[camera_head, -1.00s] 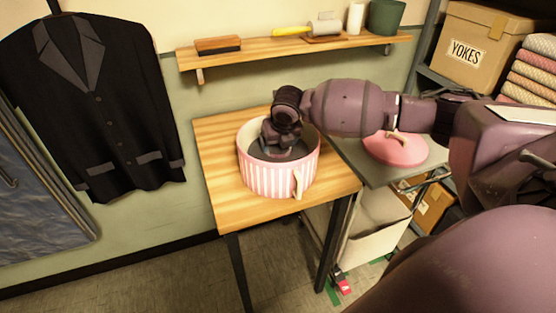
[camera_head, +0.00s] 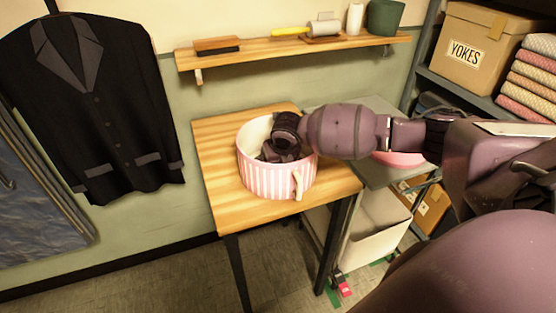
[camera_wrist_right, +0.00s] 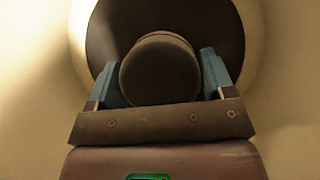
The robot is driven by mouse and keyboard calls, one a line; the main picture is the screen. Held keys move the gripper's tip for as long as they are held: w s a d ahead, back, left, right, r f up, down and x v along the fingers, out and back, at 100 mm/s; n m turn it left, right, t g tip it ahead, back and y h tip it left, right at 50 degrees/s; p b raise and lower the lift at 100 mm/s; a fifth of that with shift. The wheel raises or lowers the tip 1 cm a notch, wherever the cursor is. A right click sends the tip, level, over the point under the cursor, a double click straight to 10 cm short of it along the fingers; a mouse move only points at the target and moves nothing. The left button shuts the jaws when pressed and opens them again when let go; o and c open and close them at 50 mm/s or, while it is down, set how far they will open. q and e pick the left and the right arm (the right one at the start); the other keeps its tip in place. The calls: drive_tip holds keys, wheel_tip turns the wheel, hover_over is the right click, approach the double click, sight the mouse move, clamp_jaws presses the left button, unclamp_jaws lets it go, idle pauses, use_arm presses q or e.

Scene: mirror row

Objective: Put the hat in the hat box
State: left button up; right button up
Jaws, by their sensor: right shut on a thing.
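The hat box (camera_head: 277,180) is a round, pink-and-white striped box with a cream inside, open at the top, on a wooden table. My right gripper (camera_head: 280,152) reaches down inside it, and its fingertips are hidden there in the head view. In the right wrist view, my right gripper (camera_wrist_right: 160,75) has its two bluish fingers closed on the round brown crown of the hat (camera_wrist_right: 160,68). The hat's dark brim lies beyond the fingers, ringed by the cream box wall. Whether the brim touches the box floor I cannot tell. My left gripper is not in view.
A pink lid (camera_head: 398,159) lies on the grey side table to the right, mostly behind my arm. The wooden table (camera_head: 228,203) is clear around the box. A wall shelf (camera_head: 290,52) with brushes and cups is behind; a dark jacket (camera_head: 95,110) hangs at left.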

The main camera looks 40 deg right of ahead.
drive_tip(key=o, duration=0.6)
drive_tip(key=shift+f, duration=0.1)
drive_tip(key=o, duration=0.3)
drive_tip(key=shift+s+r, duration=0.1)
drive_tip(key=shift+r, duration=0.55)
drive_tip(key=p+v, duration=0.1)
drive_tip(key=v, duration=1)
drive_tip(key=shift+s+a+p, duration=0.1)
drive_tip(key=shift+s+p, duration=0.1)
drive_tip(key=shift+p, duration=0.15)
